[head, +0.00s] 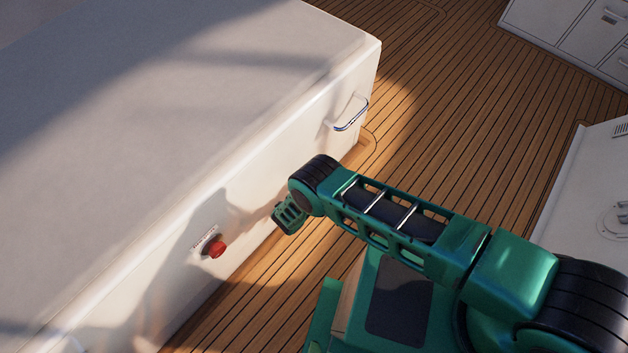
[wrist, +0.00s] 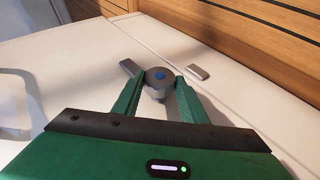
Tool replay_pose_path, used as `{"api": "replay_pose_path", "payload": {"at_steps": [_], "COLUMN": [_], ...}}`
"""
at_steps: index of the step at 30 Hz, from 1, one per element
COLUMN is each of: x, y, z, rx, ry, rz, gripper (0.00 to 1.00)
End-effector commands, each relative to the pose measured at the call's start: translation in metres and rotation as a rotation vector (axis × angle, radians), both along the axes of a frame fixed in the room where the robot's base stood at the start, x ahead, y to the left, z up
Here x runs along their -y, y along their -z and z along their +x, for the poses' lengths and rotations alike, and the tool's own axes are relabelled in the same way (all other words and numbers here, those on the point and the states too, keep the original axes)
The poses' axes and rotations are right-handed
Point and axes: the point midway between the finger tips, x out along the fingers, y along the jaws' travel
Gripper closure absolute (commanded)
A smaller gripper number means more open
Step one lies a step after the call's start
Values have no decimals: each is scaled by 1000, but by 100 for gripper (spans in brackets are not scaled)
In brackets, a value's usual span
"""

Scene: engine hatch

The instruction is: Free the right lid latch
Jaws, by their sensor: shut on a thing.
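The lid latch shows in the wrist view as a round grey hub (wrist: 159,75) with a blue centre and a flat grey lever (wrist: 130,67) reaching to the upper left. The lever lies roughly along the nearby panel seam. My gripper (wrist: 162,90) is shut on the latch, with one green finger on each side of the hub. A small grey block (wrist: 199,72) sits apart from the latch, to its right across the seam. In the head view the latch is hidden, and only the back of my gripper (head: 289,216) shows beside the white box (head: 190,130).
The box front carries a red knob (head: 216,249) and a metal handle (head: 351,116). Wooden deck (head: 450,110) lies open beyond my arm. White cabinets (head: 585,35) stand at the upper right.

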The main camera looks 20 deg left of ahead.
Motion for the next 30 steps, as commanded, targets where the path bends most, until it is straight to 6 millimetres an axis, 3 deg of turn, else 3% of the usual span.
{"api": "replay_pose_path", "payload": {"at_steps": [8,9,11,23,30], "x": [-2,-2,-2,-1,2], "y": [1,1,1,-3,-24], "z": [-2,-2,-2,-5,-32], "rx": [-3,-3,-3,-1,-4], "ry": [-3,-3,-3,-3,-6], "rz": [2,1,1,0,-1], "gripper": [84,57,43,43,43]}}
